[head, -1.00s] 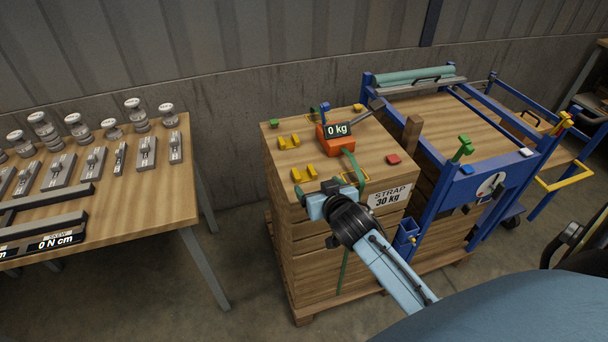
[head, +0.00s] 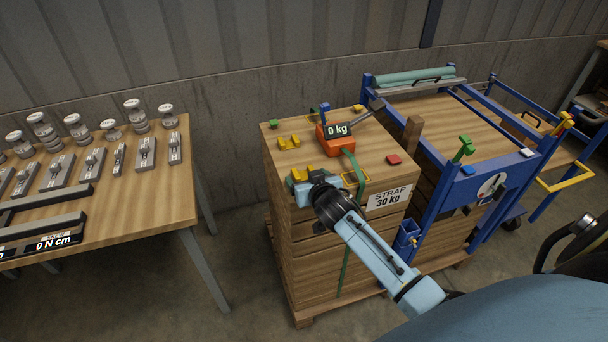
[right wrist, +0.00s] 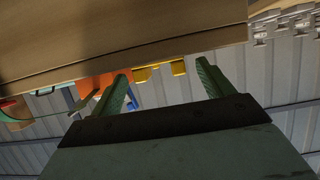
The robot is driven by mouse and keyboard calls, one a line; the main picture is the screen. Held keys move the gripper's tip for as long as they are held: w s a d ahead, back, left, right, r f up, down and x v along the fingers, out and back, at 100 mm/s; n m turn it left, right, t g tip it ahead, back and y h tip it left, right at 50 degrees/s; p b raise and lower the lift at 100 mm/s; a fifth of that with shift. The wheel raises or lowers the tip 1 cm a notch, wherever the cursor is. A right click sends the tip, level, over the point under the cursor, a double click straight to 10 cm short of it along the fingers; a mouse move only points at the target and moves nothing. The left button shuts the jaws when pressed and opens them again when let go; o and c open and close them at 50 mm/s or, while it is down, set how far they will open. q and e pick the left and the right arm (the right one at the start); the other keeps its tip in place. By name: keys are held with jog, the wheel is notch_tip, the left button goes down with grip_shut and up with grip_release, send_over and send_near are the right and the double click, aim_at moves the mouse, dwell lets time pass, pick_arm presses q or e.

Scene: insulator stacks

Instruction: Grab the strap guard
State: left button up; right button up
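Yellow strap guards lie on the wooden crate's top. One guard (head: 289,142) sits towards the back left, clear of the arm. Another guard (head: 301,175) is at the near left edge, partly hidden by my right gripper (head: 301,183). In the right wrist view my right gripper (right wrist: 163,76) has its two green fingers spread apart, with nothing held. A yellow guard (right wrist: 160,72) shows beyond and between those fingertips; I cannot tell whether it touches them. My left gripper is not in view.
An orange tensioner (head: 334,139) with a 0 kg display and a green strap (head: 354,165) stand on the crate (head: 380,174). A red block (head: 393,160) lies to the right. A blue-framed cart stands right of the crate, a table with metal parts left.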

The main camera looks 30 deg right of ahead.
jog(key=c, duration=1)
